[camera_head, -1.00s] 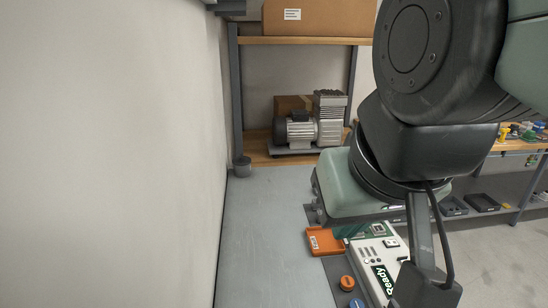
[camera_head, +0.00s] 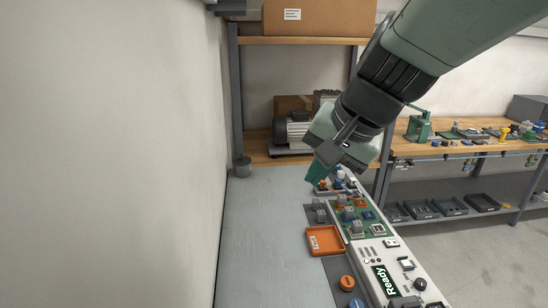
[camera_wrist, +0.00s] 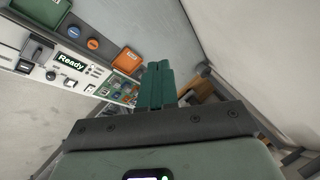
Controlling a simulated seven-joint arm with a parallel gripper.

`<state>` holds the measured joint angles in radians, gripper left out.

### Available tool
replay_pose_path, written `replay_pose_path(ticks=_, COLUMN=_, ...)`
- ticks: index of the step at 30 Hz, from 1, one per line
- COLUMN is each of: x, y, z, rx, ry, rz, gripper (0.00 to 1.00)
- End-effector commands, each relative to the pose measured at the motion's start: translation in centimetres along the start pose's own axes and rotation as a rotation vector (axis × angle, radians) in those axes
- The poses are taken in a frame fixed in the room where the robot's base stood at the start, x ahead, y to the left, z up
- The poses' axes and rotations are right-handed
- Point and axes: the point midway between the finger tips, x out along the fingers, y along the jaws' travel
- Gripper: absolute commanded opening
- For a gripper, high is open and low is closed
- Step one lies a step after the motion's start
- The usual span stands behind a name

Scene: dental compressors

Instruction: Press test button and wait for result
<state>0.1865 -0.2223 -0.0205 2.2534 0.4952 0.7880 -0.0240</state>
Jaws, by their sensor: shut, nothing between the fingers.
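The test panel is a white and grey unit (camera_head: 378,247) on the right of the grey bench in the head view. Its display (camera_head: 385,279) reads "Ready" in the head view and also in the wrist view (camera_wrist: 71,62). An orange round button (camera_head: 347,283) sits on the dark strip to the left of the display. In the wrist view an orange button (camera_wrist: 93,44) and a blue button (camera_wrist: 73,32) lie above the display. Which one is the test button I cannot tell. My gripper (camera_wrist: 155,68) has green fingers, shut and empty, apart from the buttons. In the head view my gripper (camera_head: 316,177) hangs above the far end of the panel.
An orange tray (camera_head: 325,241) lies left of a green board with small parts (camera_head: 350,222). A compressor (camera_head: 291,131) stands on the wooden shelf behind. A wall borders the bench on the left. The bench's left part (camera_head: 268,245) is bare.

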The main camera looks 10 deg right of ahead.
Motion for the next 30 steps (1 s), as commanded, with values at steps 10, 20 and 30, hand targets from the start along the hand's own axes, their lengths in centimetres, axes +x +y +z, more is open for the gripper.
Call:
replay_pose_path(ticks=10, x=6.8, y=6.8, z=-9.6, rx=0.544, ry=-0.016, rz=-0.123, gripper=0.0)
replay_pose_path(ticks=20, x=12.7, y=18.1, z=-16.3, rx=1.038, ry=0.051, rz=-0.233, gripper=0.0)
replay_pose_path(ticks=30, x=17.3, y=30.6, z=-18.5, rx=1.446, ry=0.156, rz=-0.314, gripper=0.0)
